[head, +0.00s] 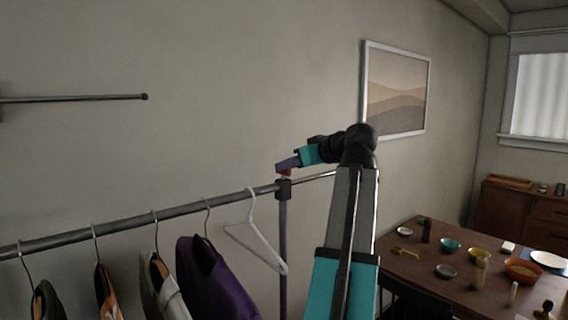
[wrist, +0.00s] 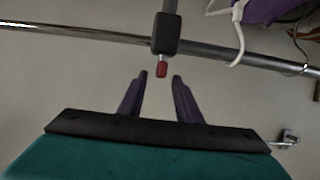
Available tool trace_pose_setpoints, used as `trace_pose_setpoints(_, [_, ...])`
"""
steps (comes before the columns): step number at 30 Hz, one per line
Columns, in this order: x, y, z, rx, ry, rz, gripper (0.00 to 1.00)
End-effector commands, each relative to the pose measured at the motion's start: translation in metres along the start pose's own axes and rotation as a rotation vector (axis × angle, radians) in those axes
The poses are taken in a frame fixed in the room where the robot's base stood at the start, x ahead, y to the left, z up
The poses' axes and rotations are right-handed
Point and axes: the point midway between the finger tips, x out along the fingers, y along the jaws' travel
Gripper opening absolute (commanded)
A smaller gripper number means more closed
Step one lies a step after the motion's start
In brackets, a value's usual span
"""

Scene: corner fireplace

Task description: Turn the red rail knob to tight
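The red rail knob (wrist: 162,69) sticks out of a dark clamp block (wrist: 166,34) on the metal clothes rail in the wrist view. In the head view the red knob (head: 285,171) shows as a small patch above the clamp block (head: 284,188), partly hidden by my gripper. My gripper (wrist: 160,76) is open, its two dark purple fingers apart. The fingertips lie just short of the knob, one on each side of its line, and nothing is between them. In the head view my gripper (head: 287,164) is right at the knob. The knob's markings cannot be seen.
The clothes rail (head: 130,222) carries several garments and an empty white hanger (head: 254,236) close left of the clamp. A wall rod (head: 75,98) is at the upper left. A table (head: 420,282) with bowls stands at the lower right, a chair (head: 415,300) before it.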

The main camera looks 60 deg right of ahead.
Motion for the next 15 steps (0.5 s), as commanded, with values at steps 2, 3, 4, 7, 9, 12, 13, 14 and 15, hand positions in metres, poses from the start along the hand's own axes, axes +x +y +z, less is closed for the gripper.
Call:
trace_pose_setpoints(2, [0.011, -0.001, -0.001, 0.001, -0.002, -0.003, 0.31])
trace_pose_setpoints(3, [0.015, -0.001, -0.002, 0.0, -0.001, -0.002, 0.31])
trace_pose_setpoints(4, [0.018, -0.001, -0.002, 0.0, 0.0, -0.002, 0.31])
trace_pose_setpoints(7, [0.027, 0.0, -0.001, 0.001, -0.001, -0.001, 0.31])
trace_pose_setpoints(9, [0.031, 0.0, 0.0, 0.001, -0.001, 0.0, 0.31])
trace_pose_setpoints(12, [0.034, 0.0, 0.0, 0.0, 0.0, 0.001, 0.31])
trace_pose_setpoints(13, [0.035, 0.0, 0.0, 0.0, 0.0, 0.001, 0.31])
trace_pose_setpoints(14, [0.035, 0.0, 0.0, 0.0, 0.0, 0.001, 0.31])
trace_pose_setpoints(15, [0.035, 0.0, 0.0, 0.0, 0.0, 0.001, 0.31])
